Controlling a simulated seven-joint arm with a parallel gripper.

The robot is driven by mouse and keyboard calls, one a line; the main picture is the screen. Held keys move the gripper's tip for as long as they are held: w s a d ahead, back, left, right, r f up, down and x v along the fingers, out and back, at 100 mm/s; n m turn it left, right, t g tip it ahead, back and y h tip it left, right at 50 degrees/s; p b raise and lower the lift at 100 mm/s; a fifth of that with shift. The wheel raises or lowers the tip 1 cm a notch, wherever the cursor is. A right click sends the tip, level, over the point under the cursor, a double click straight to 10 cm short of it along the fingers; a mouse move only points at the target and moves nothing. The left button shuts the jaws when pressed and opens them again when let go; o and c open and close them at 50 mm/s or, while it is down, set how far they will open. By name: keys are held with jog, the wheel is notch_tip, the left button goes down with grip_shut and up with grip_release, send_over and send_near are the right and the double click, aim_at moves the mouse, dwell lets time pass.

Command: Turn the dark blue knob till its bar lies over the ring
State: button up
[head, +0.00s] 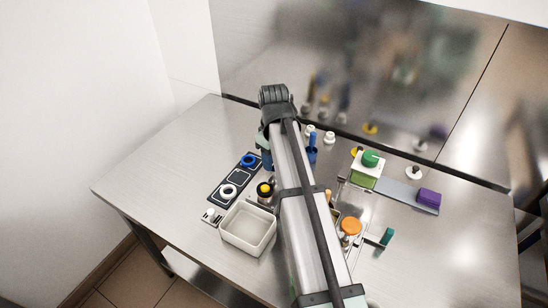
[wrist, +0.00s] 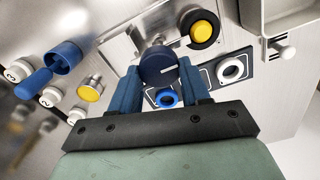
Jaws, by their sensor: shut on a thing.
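The dark blue knob (wrist: 157,66) is round and sits between my gripper's two blue fingers in the wrist view. A short white bar (wrist: 169,71) shows on its face, pointing to the right in that view. My gripper (wrist: 160,76) is shut on the knob, one finger on each side. I cannot make out a ring mark beside the knob; the fingers hide part of its surround. In the head view my arm covers most of the knob, and only a dark blue patch of the fingers or knob shows beside it.
Close by are a bright blue ring (wrist: 167,98) and a white ring (wrist: 231,69) on dark plates, and a yellow button (wrist: 204,31). A white bin (head: 248,230) and orange knob (head: 350,226) stand nearer the front.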

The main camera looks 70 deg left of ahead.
jog(key=o, duration=1.1)
jog(key=shift+c, duration=0.2)
jog(key=shift+r, duration=0.1)
notch_tip(320, 180, up, 14)
jog(key=shift+f, duration=0.2)
